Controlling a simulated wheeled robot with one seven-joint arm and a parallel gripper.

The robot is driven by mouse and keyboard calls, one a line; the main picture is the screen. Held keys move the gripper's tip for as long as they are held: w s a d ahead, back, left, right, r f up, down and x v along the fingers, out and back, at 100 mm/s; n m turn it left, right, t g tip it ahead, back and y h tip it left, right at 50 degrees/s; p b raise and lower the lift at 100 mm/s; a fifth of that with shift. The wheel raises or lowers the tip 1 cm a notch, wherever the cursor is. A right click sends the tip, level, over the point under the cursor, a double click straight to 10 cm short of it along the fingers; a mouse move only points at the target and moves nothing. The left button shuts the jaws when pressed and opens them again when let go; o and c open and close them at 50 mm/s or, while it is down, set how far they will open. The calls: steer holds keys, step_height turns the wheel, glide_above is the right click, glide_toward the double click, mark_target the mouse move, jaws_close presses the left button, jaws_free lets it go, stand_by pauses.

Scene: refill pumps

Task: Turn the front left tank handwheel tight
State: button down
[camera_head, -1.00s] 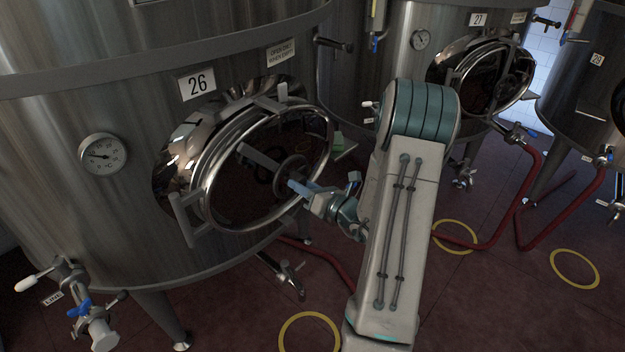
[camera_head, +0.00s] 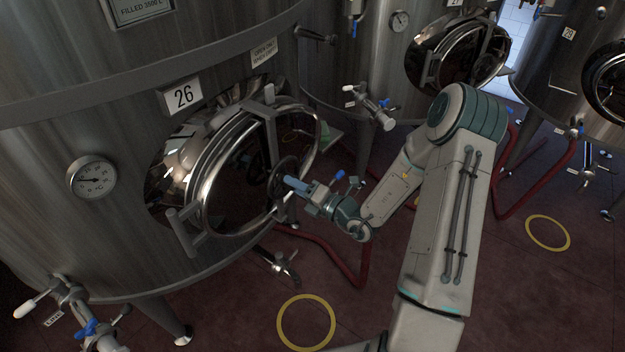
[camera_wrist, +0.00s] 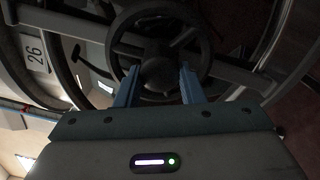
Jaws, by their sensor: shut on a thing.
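The front left tank (camera_head: 120,230), marked 26, has an oval manway door (camera_head: 235,185) with a shiny rim. A dark handwheel (camera_head: 284,170) sits at the door's middle, on a crossbar (camera_head: 270,130) that runs up to a clamp at the rim. My gripper (camera_head: 288,181) is shut on the handwheel, coming from the right. In the wrist view, my gripper's two blue fingers (camera_wrist: 158,72) reach the near part of the handwheel (camera_wrist: 160,48), one on each side of its hub. The crossbar (camera_wrist: 85,28) runs across behind the wheel. The exact finger contact is dark.
A dial gauge (camera_head: 91,178) and a blue-handled valve (camera_head: 85,320) stick out left of the door. Another valve (camera_head: 372,105) on the tank behind stands near my arm. Red hoses (camera_head: 350,265) and yellow rings (camera_head: 306,322) lie on the dark red floor.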

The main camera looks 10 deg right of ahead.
stand_by(0.5)
steer(key=c, duration=0.9)
jaws_free()
steer(key=shift+c, duration=0.2)
steer(key=b+v, duration=0.2)
steer(key=v, duration=1.1)
steer(key=shift+s+d, duration=0.25)
steer(key=shift+d, duration=0.05)
